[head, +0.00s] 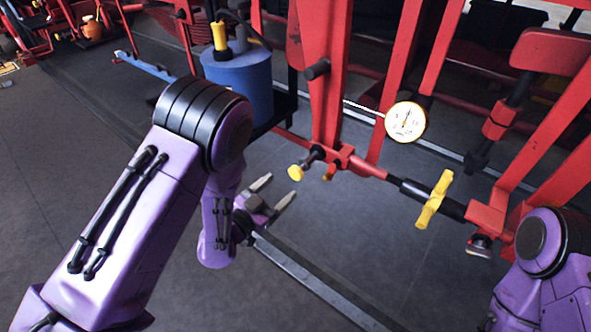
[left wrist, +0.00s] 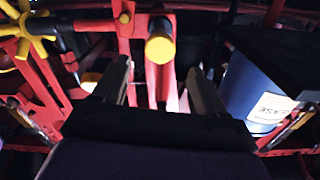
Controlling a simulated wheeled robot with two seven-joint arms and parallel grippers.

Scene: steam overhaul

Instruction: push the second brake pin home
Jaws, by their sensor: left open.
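A brake pin with a yellow head (head: 296,172) and dark shaft sticks out to the left of a red joint (head: 342,155) at the foot of an upright red lever. In the left wrist view a round yellow head (left wrist: 160,48) faces me, above and between my fingers. My left gripper (head: 275,191) is open and empty, its fingers pointing at the rigging just below and left of the pin head, apart from it. Its fingers also show in the left wrist view (left wrist: 158,82). How deep the pin sits is hard to tell. My right gripper is out of view.
A yellow cross handle (head: 433,200) sits on the rod to the right. A white dial gauge (head: 406,122) hangs above it. A blue drum (head: 237,85) stands behind my left arm; a blue container (left wrist: 255,95) is right in the wrist view. Dark floor is open at left.

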